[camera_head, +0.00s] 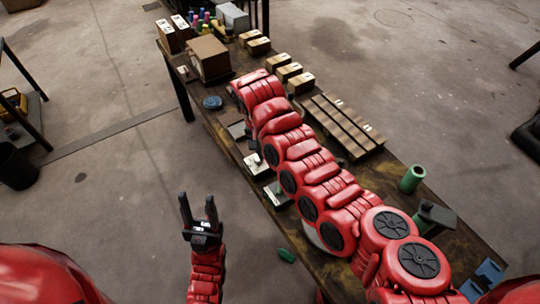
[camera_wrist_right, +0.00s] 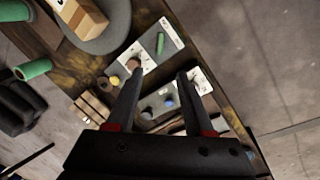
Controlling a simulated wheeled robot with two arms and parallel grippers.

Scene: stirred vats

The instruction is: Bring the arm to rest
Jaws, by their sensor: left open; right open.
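My left gripper (camera_head: 198,202) is open and empty, fingers pointing up the picture, over the floor left of the long table (camera_head: 455,240). My red right arm (camera_head: 300,165) stretches along and above the table, from the lower right to the far left. Its gripper is hidden in the head view. In the right wrist view my right gripper (camera_wrist_right: 159,72) is open, with nothing held between its two dark fingers. Below it are a grey and white board (camera_wrist_right: 152,50) bearing a green piece, a yellow ball (camera_wrist_right: 114,80) and a blue ball (camera_wrist_right: 169,103).
A cardboard box (camera_head: 208,58), small boxes (camera_head: 258,46), a slatted wooden piece (camera_head: 343,125) and a green cylinder (camera_head: 412,178) stand on the table. A blue disc (camera_head: 212,103) lies near its left edge. Open floor (camera_head: 100,190) is on the left. A dark bin (camera_head: 17,166) stands farther left.

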